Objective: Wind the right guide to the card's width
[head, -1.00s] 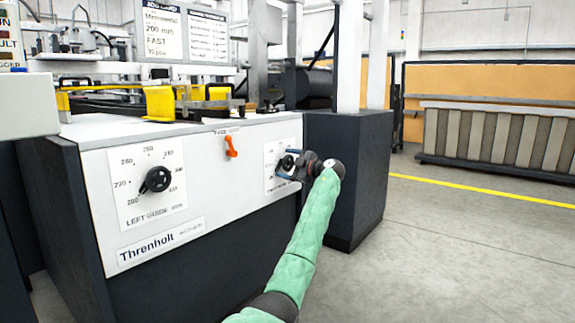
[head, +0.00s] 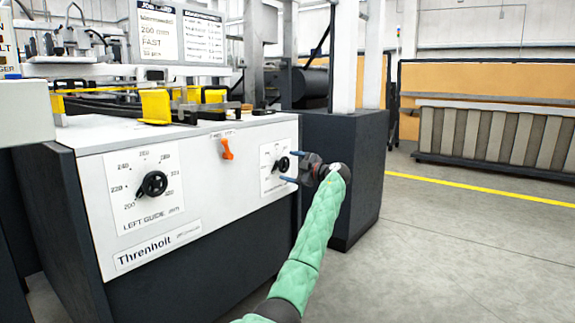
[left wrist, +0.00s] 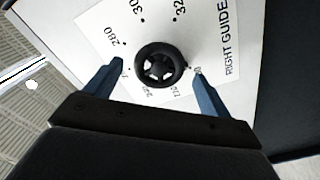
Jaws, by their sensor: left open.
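The right guide knob (head: 283,164) is a black handwheel on a white dial plate (head: 268,182) at the right of the machine's front panel. In the left wrist view the knob (left wrist: 160,66) sits between my two blue fingers, with a gap on each side. My left gripper (head: 292,165) is open in front of the plate and holds nothing. In the left wrist view my left gripper (left wrist: 157,68) covers part of the dial's numbers. The job card (head: 157,32) above the machine shows 200 mm. My right gripper is not in view.
The left guide knob (head: 152,184) is on the same panel, further left. An orange lever (head: 227,149) is between the two dials. Yellow guide parts (head: 155,106) stand on the machine top. A dark cabinet (head: 345,180) is to the right. The floor beyond is clear.

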